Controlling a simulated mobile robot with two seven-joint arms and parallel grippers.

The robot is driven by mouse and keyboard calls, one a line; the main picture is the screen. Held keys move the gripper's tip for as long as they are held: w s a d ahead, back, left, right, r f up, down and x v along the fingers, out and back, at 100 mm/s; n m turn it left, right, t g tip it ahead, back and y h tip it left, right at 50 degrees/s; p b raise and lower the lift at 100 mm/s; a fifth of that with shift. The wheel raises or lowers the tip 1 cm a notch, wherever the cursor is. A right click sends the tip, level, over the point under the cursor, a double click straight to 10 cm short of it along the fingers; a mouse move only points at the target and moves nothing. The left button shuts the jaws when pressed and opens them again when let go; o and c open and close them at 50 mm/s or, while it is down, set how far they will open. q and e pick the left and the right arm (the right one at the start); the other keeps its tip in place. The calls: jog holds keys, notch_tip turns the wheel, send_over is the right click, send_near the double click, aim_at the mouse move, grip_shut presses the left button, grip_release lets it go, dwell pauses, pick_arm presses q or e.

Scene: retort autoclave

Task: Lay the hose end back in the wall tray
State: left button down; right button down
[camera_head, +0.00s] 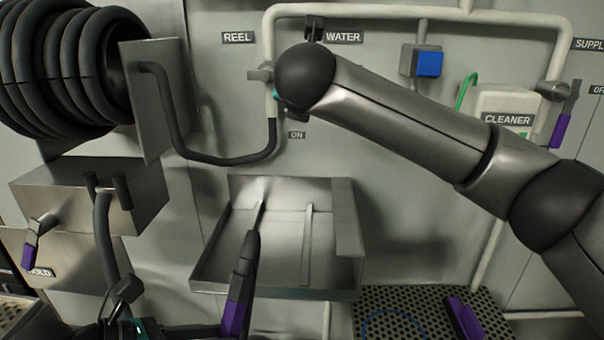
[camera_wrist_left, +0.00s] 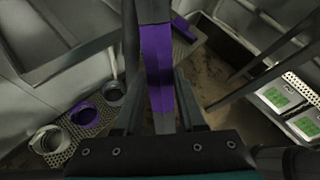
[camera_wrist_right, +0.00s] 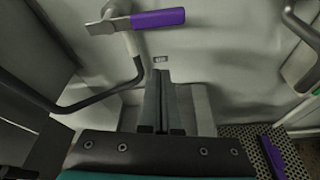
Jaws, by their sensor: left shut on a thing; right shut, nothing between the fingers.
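The wall tray (camera_head: 275,286) is an open steel tray with two upright rests, fixed to the wall in the middle of the head view. The hose end (camera_head: 240,285), a dark nozzle with a purple grip, stands tilted in front of the tray's left part, overlapping it in this view. My left gripper (camera_head: 222,329) is shut on the purple grip, which also shows between its fingers in the left wrist view (camera_wrist_left: 158,75). My right gripper (camera_wrist_right: 162,102) is shut and empty near the wall, below a purple-handled lever (camera_wrist_right: 158,19). In the head view my arm mostly hides it.
The hose reel (camera_head: 60,70) is at upper left, with a hose (camera_head: 104,235) hanging from a guide box (camera_head: 90,200). Water pipes (camera_head: 420,12), a blue box (camera_head: 429,64) and a cleaner container (camera_head: 508,103) line the wall. A perforated platform (camera_head: 400,300) lies right of the tray.

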jog(key=shift+s+r, duration=0.15)
jog(key=shift+s, duration=0.3)
